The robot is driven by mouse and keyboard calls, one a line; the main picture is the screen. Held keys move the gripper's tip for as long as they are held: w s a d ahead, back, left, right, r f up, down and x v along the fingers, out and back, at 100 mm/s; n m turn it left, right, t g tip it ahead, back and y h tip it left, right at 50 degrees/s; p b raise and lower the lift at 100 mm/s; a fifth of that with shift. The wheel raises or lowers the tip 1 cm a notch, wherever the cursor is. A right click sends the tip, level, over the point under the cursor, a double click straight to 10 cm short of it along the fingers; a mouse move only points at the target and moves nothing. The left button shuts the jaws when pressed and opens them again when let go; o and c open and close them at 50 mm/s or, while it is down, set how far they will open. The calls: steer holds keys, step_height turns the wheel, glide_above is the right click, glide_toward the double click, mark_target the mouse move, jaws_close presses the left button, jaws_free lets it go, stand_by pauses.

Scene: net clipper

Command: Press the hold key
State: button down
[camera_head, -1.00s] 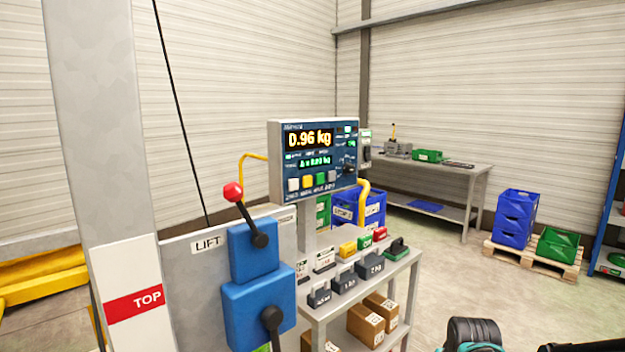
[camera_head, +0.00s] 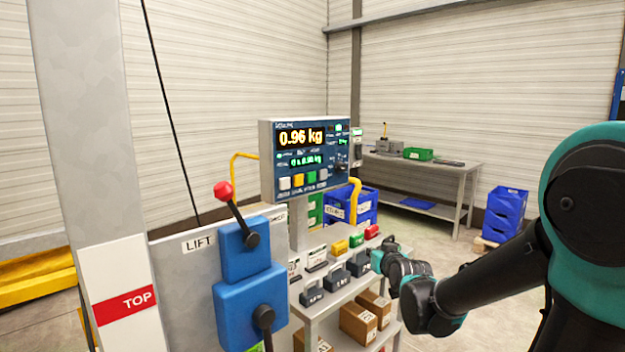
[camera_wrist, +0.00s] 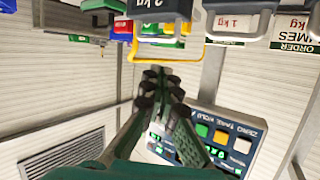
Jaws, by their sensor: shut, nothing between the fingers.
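The scale display (camera_head: 306,160) reads 0.96 kg and stands on a post above the bench. The green key (camera_head: 311,177) is third from the left; in the wrist view this green key (camera_wrist: 202,130) shows near lettering that seems to read HOLD, upside down. My gripper (camera_head: 382,257) is below and to the right of the display, over the bench's right end, apart from the keys. In the wrist view its fingers (camera_wrist: 161,78) are together and empty.
Weights (camera_head: 334,279) and small coloured blocks (camera_head: 356,240) stand on the bench close to my gripper. A yellow curved bar (camera_head: 354,200) is right of the display. The blue lift box (camera_head: 247,290) with a red-knobbed lever (camera_head: 224,190) is at the left.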

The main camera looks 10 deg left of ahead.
mark_target(316, 172)
steer(key=w+a+r+m+t+y, duration=0.1)
steer(key=w+a+r+t, duration=0.2)
steer(key=r, duration=0.5)
steer(key=w+a+r+t, duration=0.4)
steer(key=a+r, duration=0.3)
steer(key=r, duration=0.2)
steer(key=shift+w+a+r+m+t+y, duration=0.25)
steer(key=shift+a+m+t+y, duration=0.15)
steer(key=shift+t, duration=0.5)
steer(key=w+a, duration=0.5)
steer(key=a, duration=0.1)
steer(key=shift+w+a, duration=0.15)
steer(key=shift+a, duration=0.25)
steer(key=shift+w+a, duration=0.1)
steer(key=shift+w+a, duration=0.2)
steer(key=shift+a, duration=0.05)
